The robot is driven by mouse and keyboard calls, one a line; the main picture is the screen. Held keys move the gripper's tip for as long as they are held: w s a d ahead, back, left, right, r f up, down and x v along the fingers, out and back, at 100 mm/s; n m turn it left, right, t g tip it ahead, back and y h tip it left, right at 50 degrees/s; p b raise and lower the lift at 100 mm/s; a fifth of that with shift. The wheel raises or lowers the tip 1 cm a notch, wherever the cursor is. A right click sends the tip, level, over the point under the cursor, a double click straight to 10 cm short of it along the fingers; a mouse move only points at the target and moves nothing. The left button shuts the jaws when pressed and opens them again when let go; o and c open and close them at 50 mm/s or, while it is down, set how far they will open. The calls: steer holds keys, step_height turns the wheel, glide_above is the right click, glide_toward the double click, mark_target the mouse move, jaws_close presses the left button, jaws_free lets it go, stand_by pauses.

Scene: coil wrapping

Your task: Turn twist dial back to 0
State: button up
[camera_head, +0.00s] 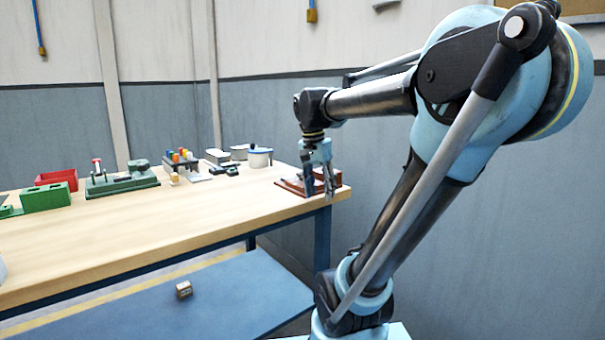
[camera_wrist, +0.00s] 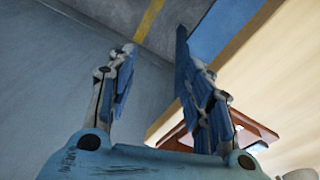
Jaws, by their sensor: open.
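I cannot make out a twist dial for sure in either view. My gripper (camera_head: 321,192) points down at the right end of the workbench, in front of a low reddish-brown block or board (camera_head: 289,185), which it partly hides. In the wrist view my gripper (camera_wrist: 153,48) has its two fingers apart with nothing between them. The reddish-brown piece also shows at the right of the wrist view (camera_wrist: 258,128), beyond the right finger. A green device with a red-topped post (camera_head: 121,181) stands further left on the bench; its small controls are too small to read.
The wooden workbench (camera_head: 150,227) carries a red bin (camera_head: 57,178), a green box (camera_head: 46,197), a rack of coloured items (camera_head: 182,158) and a white pot (camera_head: 259,158). A small box (camera_head: 184,289) lies on the blue lower shelf (camera_head: 130,309). The bench's front middle is clear.

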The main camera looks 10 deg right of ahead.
steer(key=w+a+r+m+g+h, duration=0.1)
steer(key=w+a+r+m, duration=0.4)
steer(key=w+r, duration=0.4)
steer(key=w+a+r+m+g+h, duration=0.1)
steer(key=w+a+r+m+h, duration=0.15)
steer(key=w+r+m, duration=0.65)
steer(key=shift+n+y, duration=0.35)
steer(key=shift+n, duration=0.45)
steer(key=w+x, duration=0.1)
steer(key=x, duration=0.5)
steer(key=w+a+x, duration=0.1)
steer(key=x, duration=0.5)
steer(key=w+f+x, duration=0.1)
steer(key=x, duration=0.5)
steer(key=shift+a+f, duration=0.1)
steer(key=c, duration=0.8)
